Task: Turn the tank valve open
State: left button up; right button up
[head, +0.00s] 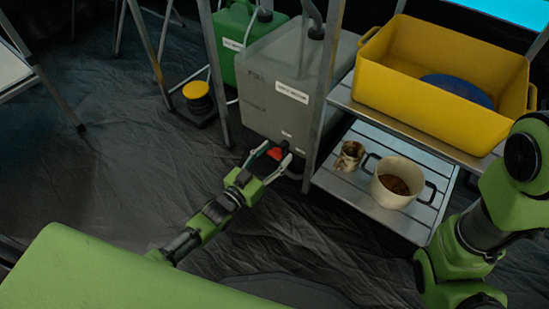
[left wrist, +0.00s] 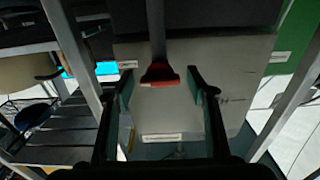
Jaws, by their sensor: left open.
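The grey tank (head: 285,85) stands on the floor in the head view, with a red valve handle (head: 275,153) low on its front. The valve handle also shows in the left wrist view (left wrist: 159,74), upside down, with a dark stem above it. My left gripper (head: 274,160) is open at the valve, and its two fingers lie on either side of the red handle. I cannot tell whether a finger touches it. The tank face (left wrist: 180,105) fills the middle of the left wrist view. My right gripper is out of view; only part of the right arm shows at the right edge.
A metal shelf rack (head: 375,222) stands right of the tank, its leg close to my left gripper. It holds a yellow bin (head: 430,100), a white pot (head: 383,195) and a small can (head: 349,155). A green canister (head: 224,45) stands behind left. The floor at left is mostly clear.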

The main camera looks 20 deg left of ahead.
pick_arm(q)
jog(key=shift+w+d, duration=0.1)
jog(key=shift+w, duration=0.1)
jog(key=c, duration=1.1)
